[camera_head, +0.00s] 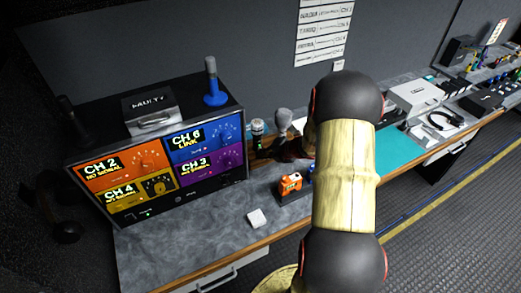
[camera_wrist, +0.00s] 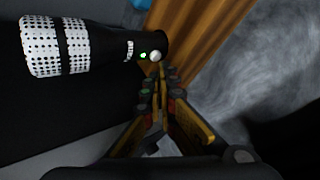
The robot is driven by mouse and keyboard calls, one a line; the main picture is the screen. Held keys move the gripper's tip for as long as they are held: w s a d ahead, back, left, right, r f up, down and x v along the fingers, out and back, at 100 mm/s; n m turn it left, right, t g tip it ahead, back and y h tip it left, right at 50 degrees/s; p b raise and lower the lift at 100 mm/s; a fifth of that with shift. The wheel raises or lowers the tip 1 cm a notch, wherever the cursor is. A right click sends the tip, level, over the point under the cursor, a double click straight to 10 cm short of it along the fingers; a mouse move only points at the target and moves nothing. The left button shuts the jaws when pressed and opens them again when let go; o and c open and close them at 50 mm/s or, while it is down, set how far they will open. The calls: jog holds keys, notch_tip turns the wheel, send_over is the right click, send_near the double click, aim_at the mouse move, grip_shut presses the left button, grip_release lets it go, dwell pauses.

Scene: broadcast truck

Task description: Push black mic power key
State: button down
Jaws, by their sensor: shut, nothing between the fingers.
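In the wrist view, a black mic (camera_wrist: 110,50) lies across the upper left, with a white perforated band around its head. Near its right end are a lit green light and a pale round key (camera_wrist: 155,56). My gripper (camera_wrist: 159,75) is shut and empty, its fingertips just below the key. I cannot tell whether they touch it. In the head view, a dark mic with a pale head (camera_head: 258,130) stands at the bench's back, beside a grey-headed mic (camera_head: 284,121).
A monitor rack (camera_head: 196,192) stands at left, with a faulty-labelled box (camera_head: 150,110) and a blue mic (camera_head: 214,85) on top. An orange device (camera_head: 290,183) and a white block (camera_head: 257,218) sit on the grey bench. A brown wooden piece (camera_wrist: 195,35) is behind my fingertips.

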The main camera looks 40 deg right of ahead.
jog(key=shift+w, duration=0.15)
jog(key=shift+w+d, duration=0.1)
jog(key=shift+w, duration=0.25)
dwell(0.4)
jog(key=shift+s+p, duration=0.45)
jog(key=shift+s, duration=0.1)
jog(key=s+a, duration=0.1)
jog(key=s, duration=0.5)
jog(key=shift+a+p, duration=0.35)
jog(key=shift+p, duration=0.05)
jog(key=shift+w+r, duration=0.1)
